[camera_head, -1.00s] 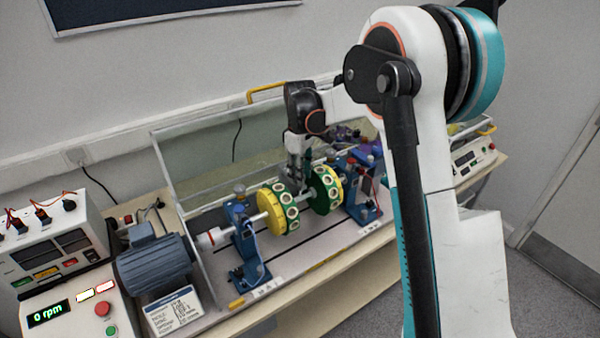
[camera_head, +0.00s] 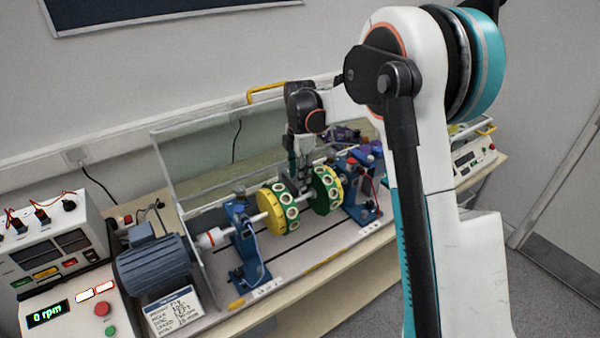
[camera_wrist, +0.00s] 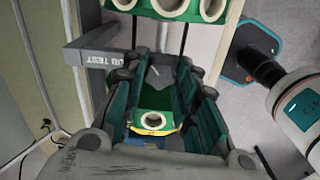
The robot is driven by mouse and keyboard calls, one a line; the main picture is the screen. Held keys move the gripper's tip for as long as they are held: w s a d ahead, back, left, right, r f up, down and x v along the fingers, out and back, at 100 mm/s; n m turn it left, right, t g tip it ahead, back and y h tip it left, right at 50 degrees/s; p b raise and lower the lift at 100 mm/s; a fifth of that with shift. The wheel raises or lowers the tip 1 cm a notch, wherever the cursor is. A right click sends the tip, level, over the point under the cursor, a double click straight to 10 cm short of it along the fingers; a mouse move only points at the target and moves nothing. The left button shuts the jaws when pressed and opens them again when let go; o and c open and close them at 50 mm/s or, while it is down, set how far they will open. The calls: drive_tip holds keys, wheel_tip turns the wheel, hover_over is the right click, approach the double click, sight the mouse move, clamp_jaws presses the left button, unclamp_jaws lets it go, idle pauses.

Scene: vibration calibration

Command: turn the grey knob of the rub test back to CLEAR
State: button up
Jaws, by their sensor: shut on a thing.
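A grey bracket lettered RUB TEST (camera_wrist: 105,57) shows in the wrist view, beside the tips of my gripper (camera_wrist: 160,75). The gripper's fingers close in on a small grey part there, which I take to be the grey knob; the fingers hide most of it. I cannot read the CLEAR mark or the knob's pointer. In the head view my gripper (camera_head: 302,165) reaches down between the yellow-faced disc (camera_head: 272,210) and the green disc (camera_head: 325,190); the knob itself cannot be made out there.
The shaft with both discs stands between blue bearing stands (camera_head: 245,250). A blue-grey motor (camera_head: 155,262) is at the left. The console display (camera_head: 47,314) reads 0 rpm. A clear guard panel (camera_head: 205,150) stands upright behind the shaft. A lettered card (camera_head: 172,310) lies in front of the motor.

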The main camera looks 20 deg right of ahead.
drive_tip(key=n, duration=0.5)
drive_tip(key=shift+n, duration=0.4)
idle(0.4)
drive_tip(key=o, duration=1.1)
drive_tip(key=shift+c, duration=0.2)
wheel_tip(320, 180, up, 12)
